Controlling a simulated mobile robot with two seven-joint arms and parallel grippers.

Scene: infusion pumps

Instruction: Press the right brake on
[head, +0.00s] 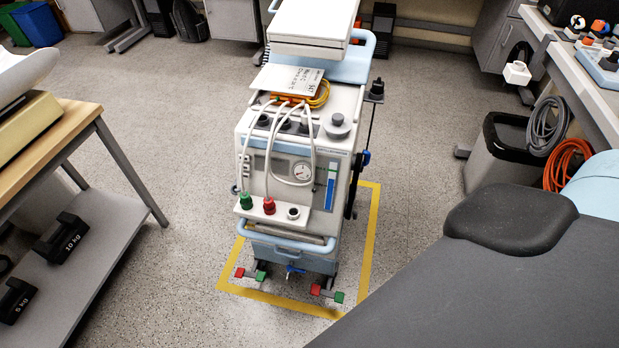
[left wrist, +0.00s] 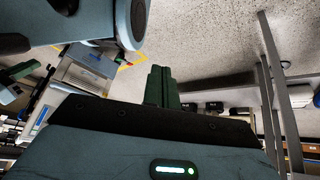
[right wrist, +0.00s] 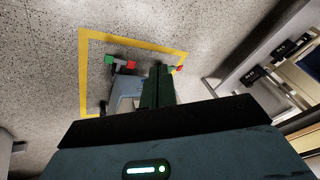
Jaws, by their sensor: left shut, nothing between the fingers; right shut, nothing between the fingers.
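The pump cart (head: 290,180) stands upright on the floor. At its front base the right brake has a red pedal (head: 315,289) and a green pedal (head: 339,297) on its outer side. In the right wrist view the right brake (right wrist: 120,63) shows left of my shut, empty right gripper (right wrist: 158,84); the left brake (right wrist: 177,69) is partly behind the fingers. My left gripper (left wrist: 160,84) is shut and empty, away from the pedals. Neither gripper shows in the head view. Whether either pedal is down I cannot tell.
Yellow floor tape (head: 370,240) frames the cart. A wooden-topped table (head: 60,135) with dumbbells (head: 62,238) on its lower shelf stands left. A bin (head: 495,150) and bench (head: 590,90) stand right. The floor in front of the cart looks clear.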

